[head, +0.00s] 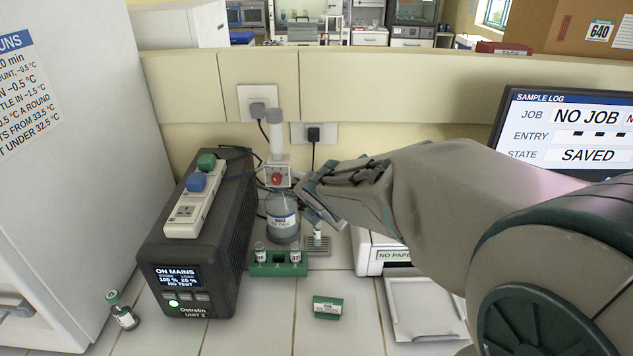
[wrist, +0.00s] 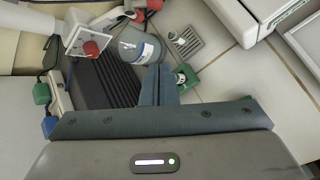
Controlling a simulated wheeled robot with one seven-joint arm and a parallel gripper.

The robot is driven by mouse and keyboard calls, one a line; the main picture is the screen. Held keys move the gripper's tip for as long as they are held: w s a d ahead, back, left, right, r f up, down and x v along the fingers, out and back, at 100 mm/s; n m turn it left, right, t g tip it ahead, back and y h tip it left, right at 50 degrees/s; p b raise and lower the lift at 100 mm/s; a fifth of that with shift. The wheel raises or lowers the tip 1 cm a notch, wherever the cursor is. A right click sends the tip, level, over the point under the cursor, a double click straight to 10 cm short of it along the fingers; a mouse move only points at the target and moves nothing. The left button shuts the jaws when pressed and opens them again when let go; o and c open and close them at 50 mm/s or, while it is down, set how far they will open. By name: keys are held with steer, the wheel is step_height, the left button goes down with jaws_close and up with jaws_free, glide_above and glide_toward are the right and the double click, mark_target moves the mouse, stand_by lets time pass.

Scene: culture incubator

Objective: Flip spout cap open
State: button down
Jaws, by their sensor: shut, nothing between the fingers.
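A bottle-top dispenser with a white head and a red knob (head: 277,179) sits on a clear, labelled bottle (head: 282,216) at the back of the bench. In the wrist view I see the red knob (wrist: 92,48) and the bottle (wrist: 140,46) near the top. A red piece (wrist: 151,4) at the upper edge may belong to the spout; I cannot tell whether it is the cap. In the head view my gripper hides the spout area. My gripper (head: 324,218) is just right of the bottle.
A green rack (head: 278,266) with vials stands before the bottle. Another vial (head: 317,237) stands on a grate. A black power unit (head: 195,245) with a power strip is left. A printer (head: 378,252) is right.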

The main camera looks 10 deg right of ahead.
steer(key=a+b+x, duration=0.1)
steer(key=b+x, duration=0.5)
steer(key=x, duration=0.5)
steer(key=shift+s+d+r+p, duration=0.1)
steer(key=shift+d+r+p, duration=1.75)
steer(key=shift+p, duration=0.5)
